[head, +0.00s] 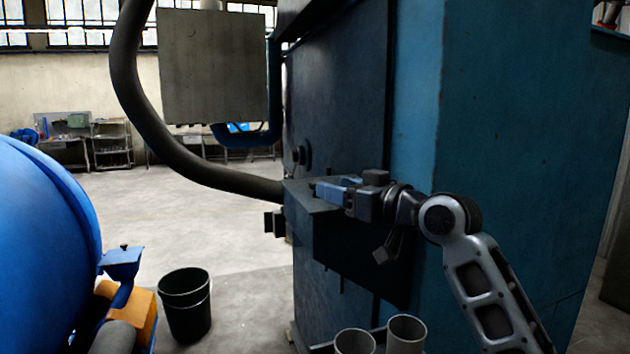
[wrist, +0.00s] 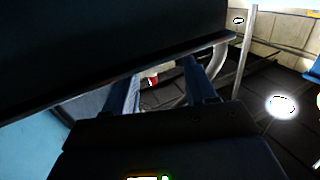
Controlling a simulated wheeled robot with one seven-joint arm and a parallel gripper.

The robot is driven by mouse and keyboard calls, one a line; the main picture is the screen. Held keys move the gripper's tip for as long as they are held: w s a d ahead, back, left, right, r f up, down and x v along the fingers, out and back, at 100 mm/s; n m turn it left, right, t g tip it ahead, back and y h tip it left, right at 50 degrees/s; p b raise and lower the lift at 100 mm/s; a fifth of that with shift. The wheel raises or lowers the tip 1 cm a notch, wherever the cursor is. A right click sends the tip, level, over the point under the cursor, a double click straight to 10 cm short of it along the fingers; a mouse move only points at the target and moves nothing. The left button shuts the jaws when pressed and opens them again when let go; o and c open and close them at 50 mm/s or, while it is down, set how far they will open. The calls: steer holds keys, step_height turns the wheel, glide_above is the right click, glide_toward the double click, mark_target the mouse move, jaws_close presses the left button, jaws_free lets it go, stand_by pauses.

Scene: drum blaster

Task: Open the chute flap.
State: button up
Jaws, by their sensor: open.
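A dark box-like chute (head: 355,262) juts from the side of the blue machine in the head view. I cannot clearly tell its flap apart from the rest of the box. My gripper (head: 328,189) reaches in from the right at the box's upper edge, with its blue fingers pointing left. In the wrist view, the two fingers of my gripper (wrist: 160,78) are apart, with nothing seen held between them. A large dark panel (wrist: 100,45) with a straight rim crosses close over the fingers. Whether they touch it is unclear.
The tall blue machine (head: 510,130) fills the right. A thick dark hose (head: 165,150) runs to the box. A blue drum (head: 40,240) and a black bin (head: 186,310) stand left. Grey tubes (head: 406,335) are at the bottom. The floor (head: 225,225) between is clear.

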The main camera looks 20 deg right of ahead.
steer(key=p+x, duration=0.1)
steer(key=x, duration=0.5)
steer(key=shift+w+a, duration=0.15)
steer(key=shift+w, duration=0.15)
steer(key=shift+c, duration=0.2)
jaws_close()
